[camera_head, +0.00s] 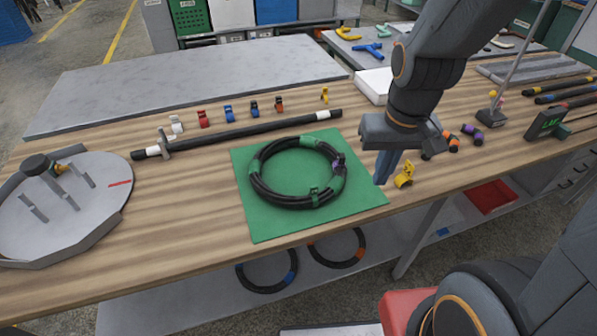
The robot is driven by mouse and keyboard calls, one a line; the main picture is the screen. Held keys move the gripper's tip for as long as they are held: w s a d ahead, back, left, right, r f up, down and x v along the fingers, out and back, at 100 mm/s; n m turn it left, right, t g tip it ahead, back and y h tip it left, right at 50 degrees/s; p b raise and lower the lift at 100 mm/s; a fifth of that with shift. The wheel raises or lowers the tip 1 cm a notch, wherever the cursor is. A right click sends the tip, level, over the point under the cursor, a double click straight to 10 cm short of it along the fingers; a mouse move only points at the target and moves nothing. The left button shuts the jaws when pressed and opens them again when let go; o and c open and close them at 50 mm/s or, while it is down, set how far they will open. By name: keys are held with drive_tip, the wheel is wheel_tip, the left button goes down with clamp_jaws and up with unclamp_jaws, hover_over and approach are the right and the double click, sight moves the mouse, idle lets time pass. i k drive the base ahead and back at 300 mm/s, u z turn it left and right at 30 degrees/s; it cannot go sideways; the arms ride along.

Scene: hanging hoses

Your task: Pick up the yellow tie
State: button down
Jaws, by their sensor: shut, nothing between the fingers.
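My gripper (384,168) points down over the front of the workbench, its fingers shut and empty. A yellow tie (404,175) lies on the wood just to the right of the fingertips, apart from them as far as I can tell. A second, smaller yellow piece (324,95) stands farther back, beyond the black bar; I cannot tell whether it is the same kind of tie. A black hose coil (262,192) lies on a green mat (252,226) to the left of my gripper. It has green bands and a purple tie on it.
Several coloured ties, including a red one (203,119), stand in a row behind a black bar (235,132). A round grey fixture (85,208) sits at left. Purple and orange-banded pieces (472,132) and a small display (545,125) are at right. A shelf below holds hoses.

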sight(325, 91)
drive_tip(key=k, duration=1.3)
drive_tip(key=z, duration=0.6)
drive_tip(key=i, duration=0.65)
drive_tip(key=z, duration=0.5)
drive_tip(key=i, duration=0.7)
drive_tip(key=u, duration=0.9)
drive_tip(key=i, duration=0.65)
drive_tip(key=u, duration=0.75)
